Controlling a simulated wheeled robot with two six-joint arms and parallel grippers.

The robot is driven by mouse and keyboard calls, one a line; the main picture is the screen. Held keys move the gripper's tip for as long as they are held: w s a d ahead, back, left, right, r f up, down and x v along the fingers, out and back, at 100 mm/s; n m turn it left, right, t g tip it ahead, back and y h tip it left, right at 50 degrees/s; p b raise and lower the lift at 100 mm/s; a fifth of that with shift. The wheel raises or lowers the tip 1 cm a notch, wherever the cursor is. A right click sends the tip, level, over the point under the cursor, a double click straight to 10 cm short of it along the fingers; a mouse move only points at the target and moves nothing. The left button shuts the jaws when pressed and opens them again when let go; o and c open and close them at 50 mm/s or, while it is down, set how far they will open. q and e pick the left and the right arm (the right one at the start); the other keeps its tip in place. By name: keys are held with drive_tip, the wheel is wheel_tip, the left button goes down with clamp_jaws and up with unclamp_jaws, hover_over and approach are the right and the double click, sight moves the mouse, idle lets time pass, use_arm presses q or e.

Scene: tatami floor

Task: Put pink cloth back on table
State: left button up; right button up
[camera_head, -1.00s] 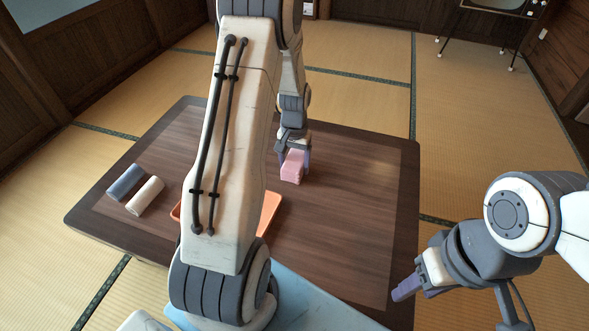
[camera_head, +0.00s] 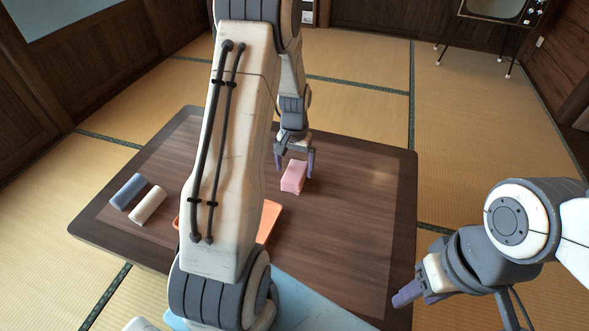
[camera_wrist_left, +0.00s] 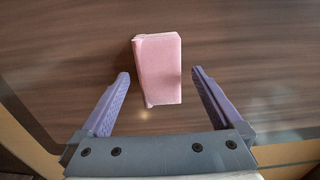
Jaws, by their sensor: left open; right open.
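The pink cloth (camera_head: 293,178) is a folded block lying on the dark wooden table (camera_head: 345,235), right of my left arm. In the left wrist view the cloth (camera_wrist_left: 158,69) lies ahead of the jaws, its near end reaching between the fingertips without touching them. My left gripper (camera_head: 294,164) is open and empty, just above and behind the cloth; its spread purple fingers also show in the left wrist view (camera_wrist_left: 160,75). My right gripper (camera_head: 405,296) is by the table's right front edge, empty, seen from the side.
A rolled blue cloth (camera_head: 130,191) and a rolled white cloth (camera_head: 147,206) lie at the table's left. An orange tray (camera_head: 267,222) is partly hidden behind my left arm. The table's right side is clear. A television (camera_head: 494,10) stands on the floor at the back right.

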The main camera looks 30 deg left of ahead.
sight(295, 172)
use_arm(q)
wheel_tip(295, 172, up, 9)
drive_tip(key=p, duration=0.4)
drive_tip(key=s+d+r+m, duration=0.1)
drive_tip(key=d+r, duration=0.2)
drive_tip(key=d, duration=0.3)
drive_tip(key=s+d+r+m, duration=0.2)
drive_tip(key=d+r, duration=0.1)
drive_tip(key=d, duration=0.3)
drive_tip(key=s+d+r+m, duration=0.3)
drive_tip(key=s+d, duration=0.4)
drive_tip(key=s, duration=0.3)
drive_tip(key=s+d+r+m+h, duration=0.1)
drive_tip(key=s+d+r+m, duration=0.2)
drive_tip(key=s+d, duration=0.5)
drive_tip(key=s+m, duration=0.1)
drive_tip(key=s, duration=0.2)
drive_tip(key=shift+s+d, duration=0.15)
drive_tip(key=shift+s, duration=0.05)
wheel_tip(295, 172, up, 42)
drive_tip(key=p, duration=4.2)
drive_tip(key=shift+r, duration=0.2)
